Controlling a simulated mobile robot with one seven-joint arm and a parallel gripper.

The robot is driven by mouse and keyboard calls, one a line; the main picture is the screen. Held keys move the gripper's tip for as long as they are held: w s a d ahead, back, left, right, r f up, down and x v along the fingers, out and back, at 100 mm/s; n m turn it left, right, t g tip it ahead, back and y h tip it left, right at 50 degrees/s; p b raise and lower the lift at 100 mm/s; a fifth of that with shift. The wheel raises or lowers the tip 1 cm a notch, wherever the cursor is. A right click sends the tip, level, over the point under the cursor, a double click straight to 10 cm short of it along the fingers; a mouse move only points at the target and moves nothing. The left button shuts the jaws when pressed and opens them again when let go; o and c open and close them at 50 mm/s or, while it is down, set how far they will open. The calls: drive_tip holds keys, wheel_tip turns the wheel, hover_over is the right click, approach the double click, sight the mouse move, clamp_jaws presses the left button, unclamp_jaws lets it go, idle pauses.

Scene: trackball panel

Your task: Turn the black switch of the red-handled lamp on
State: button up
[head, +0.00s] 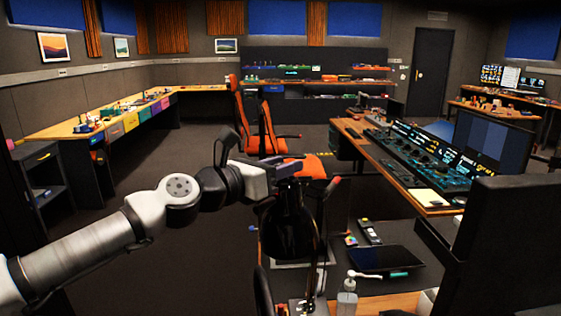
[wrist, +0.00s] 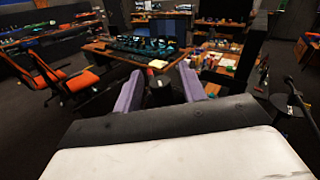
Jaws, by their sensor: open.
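A black desk lamp (head: 290,232) with a dark shade stands at the lower middle of the head view. A red tip (head: 335,182), apparently its handle, shows at its upper right. I cannot make out the black switch. My gripper (head: 279,187) is just above and left of the lamp shade, overlapping its top in the picture; contact cannot be told. In the wrist view my gripper (wrist: 162,90) has its two purple fingers spread apart, with nothing clearly held. A dark shape shows beyond and between the fingers; I cannot tell whether it is the lamp.
A console desk (head: 432,200) with lit panels stands further right. Orange chairs (head: 309,166) stand behind my gripper. The floor to the left is clear.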

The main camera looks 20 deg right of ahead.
clamp_jaws()
drive_tip(key=shift+n+t+y, duration=0.3)
drive_tip(key=shift+n+t, duration=0.1)
drive_tip(key=shift+t, duration=0.2)
drive_tip(key=shift+n+t+y, duration=0.6)
drive_tip(key=shift+t, duration=0.1)
drive_tip(key=n+t+y+p, duration=0.2)
drive_tip(key=n+t+y, duration=0.2)
drive_tip(key=shift+s+d+r, duration=0.1)
drive_tip(key=n+t+y, duration=0.2)
drive_tip(key=n+y, duration=0.1)
drive_tip(key=y, duration=0.1)
drive_tip(key=shift+y, duration=0.3)
drive_tip(key=shift+n+t+y, duration=0.6)
drive_tip(key=shift+n+y, duration=0.6)
drive_tip(key=shift+y, duration=0.6)
